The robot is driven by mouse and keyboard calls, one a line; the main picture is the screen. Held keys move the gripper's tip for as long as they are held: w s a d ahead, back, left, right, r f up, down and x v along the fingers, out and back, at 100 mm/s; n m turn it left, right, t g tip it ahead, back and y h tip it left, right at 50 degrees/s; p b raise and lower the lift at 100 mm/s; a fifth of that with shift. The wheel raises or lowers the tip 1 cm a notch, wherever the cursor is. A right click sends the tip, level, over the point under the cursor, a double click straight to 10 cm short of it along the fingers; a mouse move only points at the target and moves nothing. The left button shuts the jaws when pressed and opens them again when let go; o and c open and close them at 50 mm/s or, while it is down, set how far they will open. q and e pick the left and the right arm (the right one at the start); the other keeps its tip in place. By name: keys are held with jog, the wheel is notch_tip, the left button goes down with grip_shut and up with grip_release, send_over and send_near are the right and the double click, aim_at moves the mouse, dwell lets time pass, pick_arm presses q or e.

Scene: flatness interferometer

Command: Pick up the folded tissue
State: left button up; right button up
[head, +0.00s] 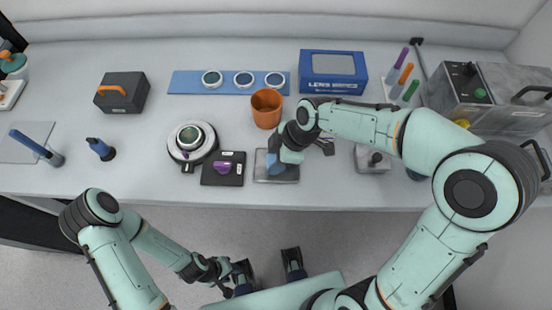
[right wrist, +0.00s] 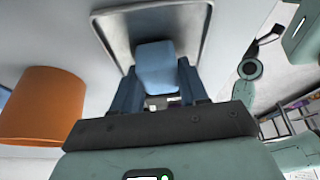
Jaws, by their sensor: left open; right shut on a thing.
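The folded tissue (right wrist: 155,68) is a small light blue block between the fingers of my right gripper (right wrist: 158,90) in the right wrist view. The right gripper is shut on it. In the head view, the right gripper (head: 283,165) is over the grey metal tray (head: 262,177), and the tray's rim also shows behind the tissue in the right wrist view (right wrist: 203,22). I cannot tell whether the tissue touches the tray. My left gripper (head: 238,280) is open and empty, low in front of the bench.
An orange cup (head: 267,108) stands close behind the tray. A black plate with a purple knob (head: 223,168) and a round dark-lensed device (head: 192,143) are to its left. A grey block with a knob (head: 371,160) is to its right.

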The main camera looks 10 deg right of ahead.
jog(key=shift+r, duration=0.1)
notch_tip(320, 180, up, 20)
jog(key=p, duration=0.2)
jog(key=shift+p, duration=0.4)
